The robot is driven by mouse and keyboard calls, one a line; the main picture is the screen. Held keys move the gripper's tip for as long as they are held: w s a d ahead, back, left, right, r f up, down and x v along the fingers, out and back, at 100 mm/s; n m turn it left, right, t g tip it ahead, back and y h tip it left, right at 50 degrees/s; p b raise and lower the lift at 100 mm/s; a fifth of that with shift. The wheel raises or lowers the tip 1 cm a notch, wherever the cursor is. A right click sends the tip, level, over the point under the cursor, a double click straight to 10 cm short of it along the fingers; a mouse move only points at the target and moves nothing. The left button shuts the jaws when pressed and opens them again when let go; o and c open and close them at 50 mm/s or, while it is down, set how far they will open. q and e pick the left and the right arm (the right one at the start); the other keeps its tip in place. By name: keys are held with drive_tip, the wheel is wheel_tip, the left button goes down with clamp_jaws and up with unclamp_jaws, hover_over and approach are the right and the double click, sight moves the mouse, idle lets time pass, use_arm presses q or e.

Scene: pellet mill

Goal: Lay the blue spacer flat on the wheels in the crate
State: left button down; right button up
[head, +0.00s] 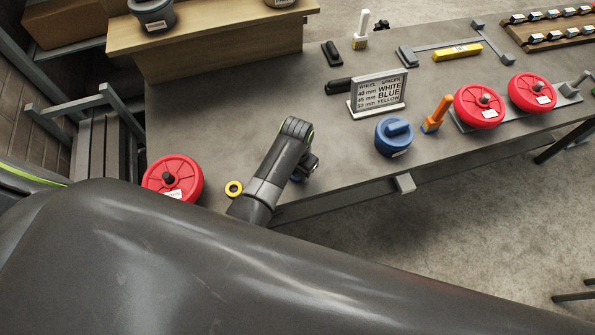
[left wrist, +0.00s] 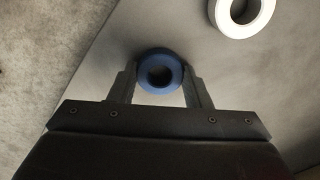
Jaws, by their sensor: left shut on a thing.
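The blue spacer (left wrist: 158,55) is a thick ring with a round hole, held between the fingers of my left gripper (left wrist: 160,92) in the left wrist view. The fingers are shut on its two sides. In the left wrist view a white ring (left wrist: 218,22) lies on the grey surface beyond the spacer. I cannot make out the crate with the wheels in either view. My right gripper is not in view.
A yellow ring (head: 227,188) and a red labelled disc (head: 160,170) lie left of my wrist. A blue knobbed disc (head: 388,140), a sign (head: 378,92) and an orange-handled piece (head: 438,113) stand to the right. The table's front edge runs close by my gripper.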

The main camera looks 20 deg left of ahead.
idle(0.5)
use_arm(q)
drive_tip(key=shift+r, duration=0.4)
wheel_tip(320, 180, up, 6)
idle(0.8)
drive_tip(key=shift+r, duration=0.1)
